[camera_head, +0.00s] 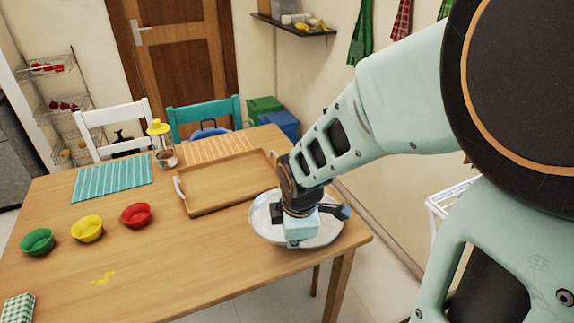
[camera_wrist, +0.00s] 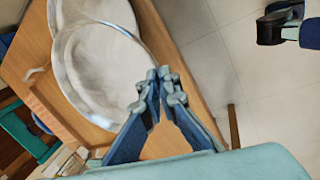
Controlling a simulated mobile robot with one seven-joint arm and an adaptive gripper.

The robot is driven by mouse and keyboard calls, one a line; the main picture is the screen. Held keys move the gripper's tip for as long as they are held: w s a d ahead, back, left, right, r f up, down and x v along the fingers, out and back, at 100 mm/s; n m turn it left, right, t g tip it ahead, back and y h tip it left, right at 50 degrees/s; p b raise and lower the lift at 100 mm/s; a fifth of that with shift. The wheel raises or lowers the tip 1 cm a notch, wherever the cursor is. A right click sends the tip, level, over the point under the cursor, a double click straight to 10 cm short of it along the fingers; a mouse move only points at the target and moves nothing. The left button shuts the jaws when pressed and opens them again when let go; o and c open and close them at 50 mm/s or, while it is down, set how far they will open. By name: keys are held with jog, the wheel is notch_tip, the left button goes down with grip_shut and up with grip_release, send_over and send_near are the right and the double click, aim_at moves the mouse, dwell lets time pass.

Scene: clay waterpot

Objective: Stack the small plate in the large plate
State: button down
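In the wrist view, two pale metallic plates overlap. The nearer one, apparently the small plate (camera_wrist: 95,70), covers part of the other, apparently the large plate (camera_wrist: 100,8). My gripper (camera_wrist: 161,80) has its fingertips close together at the small plate's rim and appears shut on it. In the head view my gripper (camera_head: 300,240) points down over a round silvery plate (camera_head: 262,227) near the table's right corner. My gripper hides much of it, and I cannot separate the two plates there. I cannot tell whether the plates touch.
A wooden tray (camera_head: 205,207) lies just left of the plates. Green (camera_head: 37,241), yellow (camera_head: 87,228) and red (camera_head: 136,214) bowls stand at the left. A yellow-topped jar (camera_head: 162,145) stands at the back.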

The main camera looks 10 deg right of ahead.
jog(key=w+d+f, duration=0.1)
jog(key=w, duration=0.1)
jog(key=w+d+f, duration=0.1)
jog(key=w, duration=0.1)
jog(key=w+d+f+b, duration=0.1)
jog(key=w+d, duration=0.1)
jog(key=shift+w+f, duration=0.15)
jog(key=shift+f, duration=0.1)
jog(key=b, duration=0.1)
send_near(310, 240)
jog(key=shift+w+a+f, duration=0.25)
jog(key=shift+w+f, duration=0.45)
jog(key=shift+w, duration=0.05)
jog(key=shift+w+d+f, duration=0.1)
jog(key=shift+w+f, duration=0.05)
jog(key=shift+f, duration=0.05)
notch_tip(310, 240, down, 4)
jog(key=shift+w+d+r+b, duration=0.15)
jog(key=shift+r+b, duration=0.1)
jog(key=shift+b, duration=0.2)
jog(key=c, duration=2.6)
grip_release()
jog(key=shift+f, duration=0.3)
jog(key=shift+c, duration=0.2)
jog(key=shift+o, duration=1.1)
